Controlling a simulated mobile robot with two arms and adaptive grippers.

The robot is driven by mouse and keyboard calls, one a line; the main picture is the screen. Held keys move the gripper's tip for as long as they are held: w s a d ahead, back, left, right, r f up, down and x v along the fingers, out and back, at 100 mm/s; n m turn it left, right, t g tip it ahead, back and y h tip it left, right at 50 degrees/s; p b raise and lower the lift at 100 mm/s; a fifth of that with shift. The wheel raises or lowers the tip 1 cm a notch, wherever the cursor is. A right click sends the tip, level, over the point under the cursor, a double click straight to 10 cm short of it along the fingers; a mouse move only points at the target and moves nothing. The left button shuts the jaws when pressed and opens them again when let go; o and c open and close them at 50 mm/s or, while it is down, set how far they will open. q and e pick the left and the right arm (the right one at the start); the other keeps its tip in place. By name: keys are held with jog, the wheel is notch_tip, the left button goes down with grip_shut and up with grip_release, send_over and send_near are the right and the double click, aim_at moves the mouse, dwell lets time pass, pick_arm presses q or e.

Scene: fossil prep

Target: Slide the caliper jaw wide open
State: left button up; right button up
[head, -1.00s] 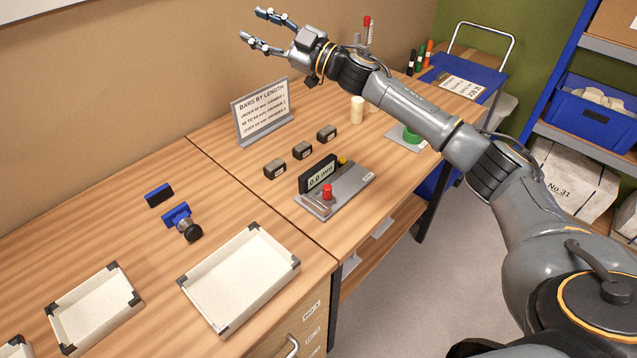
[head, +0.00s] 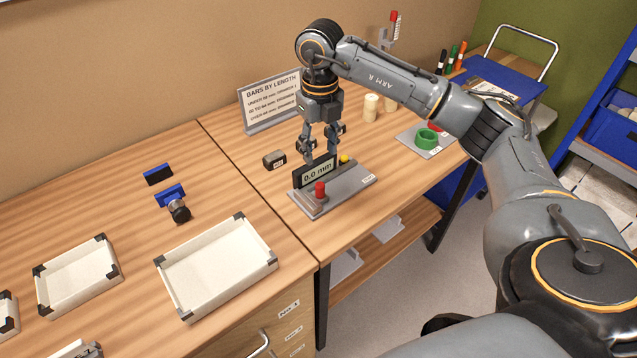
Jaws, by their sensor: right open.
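The caliper (head: 345,192) is a grey base plate on the bench with a black display reading 0.0 mm (head: 317,174). A red knob (head: 320,190) stands at its near left end and a yellow button (head: 344,159) at its far side. My right gripper (head: 318,153) points down just behind and above the display, fingers apart and empty. Whether its fingertips touch anything is hidden by the display. My left gripper is not in view.
A dark bar (head: 274,160) lies left of the gripper; other bars are mostly hidden behind the fingers. A sign (head: 268,106) stands behind. White trays (head: 218,268) and a blue stamp-like tool (head: 171,196) lie left.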

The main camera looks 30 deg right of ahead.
aim_at(320, 185)
notch_tip(320, 185, down, 11)
jog(key=p, duration=0.2)
jog(key=shift+p, duration=0.4)
jog(key=shift+f, duration=0.45)
grip_shut()
